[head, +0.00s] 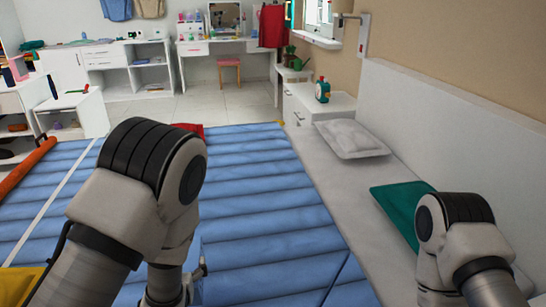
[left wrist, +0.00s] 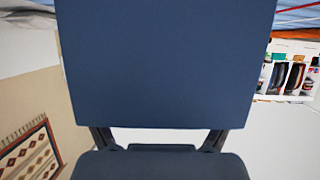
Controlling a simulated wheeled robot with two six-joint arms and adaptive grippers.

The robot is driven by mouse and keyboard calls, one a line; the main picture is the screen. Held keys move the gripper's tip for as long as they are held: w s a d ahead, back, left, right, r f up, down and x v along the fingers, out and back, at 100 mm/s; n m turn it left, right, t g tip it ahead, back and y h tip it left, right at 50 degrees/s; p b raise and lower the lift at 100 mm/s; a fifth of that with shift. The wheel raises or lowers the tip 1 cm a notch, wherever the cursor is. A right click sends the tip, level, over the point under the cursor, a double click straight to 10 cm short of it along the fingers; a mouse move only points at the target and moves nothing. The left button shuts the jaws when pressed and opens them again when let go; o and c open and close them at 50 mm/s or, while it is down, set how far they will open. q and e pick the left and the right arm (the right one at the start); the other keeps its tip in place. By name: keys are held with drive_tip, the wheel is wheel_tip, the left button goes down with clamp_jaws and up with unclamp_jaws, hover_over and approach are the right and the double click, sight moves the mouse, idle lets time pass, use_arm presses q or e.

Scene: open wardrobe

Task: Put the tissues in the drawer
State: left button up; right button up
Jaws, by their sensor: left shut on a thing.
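A dark blue, flat-faced box (left wrist: 165,65), which looks like the tissues, fills most of the left wrist view. My left gripper (left wrist: 157,138) is shut on it, with a dark finger at each lower side. The box hides most of the fingers. White drawer fronts show on the far cabinet (head: 104,61), and a white bedside cabinet (head: 297,112) stands beyond the bed; no drawer is clearly open. My right arm is at the lower right of the head view, its gripper out of frame.
A blue quilted mat (head: 265,190) covers the middle. A green clock-like item (head: 322,90) stands on the bedside cabinet. Tiled floor (head: 185,108) is free at the back.

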sight(202, 253)
use_arm(q)
drive_tip(key=w, duration=0.1)
drive_tip(key=w+d+h, duration=0.1)
drive_tip(key=w, duration=0.1)
drive_tip(key=shift+w+d+r+m, duration=0.1)
drive_tip(key=shift+w+d+m, duration=0.1)
drive_tip(key=shift+w+m, duration=0.15)
drive_tip(key=shift+w+d+f+m+h, duration=0.3)
drive_tip(key=shift+d+f+m+h, duration=0.05)
drive_tip(key=shift+d+f+h, duration=0.1)
drive_tip(key=shift+w+d+f+m+h, duration=0.3)
drive_tip(key=shift+d+f+h, duration=0.05)
drive_tip(key=shift+d+f, duration=0.1)
drive_tip(key=s+r+p, duration=0.3)
drive_tip(key=p, duration=0.1)
drive_tip(key=s+r+p, duration=0.2)
drive_tip(key=r+p, duration=0.1)
drive_tip(key=p, duration=0.2)
drive_tip(key=s+r+p, duration=0.3)
drive_tip(key=r+p, duration=0.1)
drive_tip(key=shift+s, duration=0.45)
drive_tip(key=shift+f, duration=0.25)
drive_tip(key=shift+r, duration=0.1)
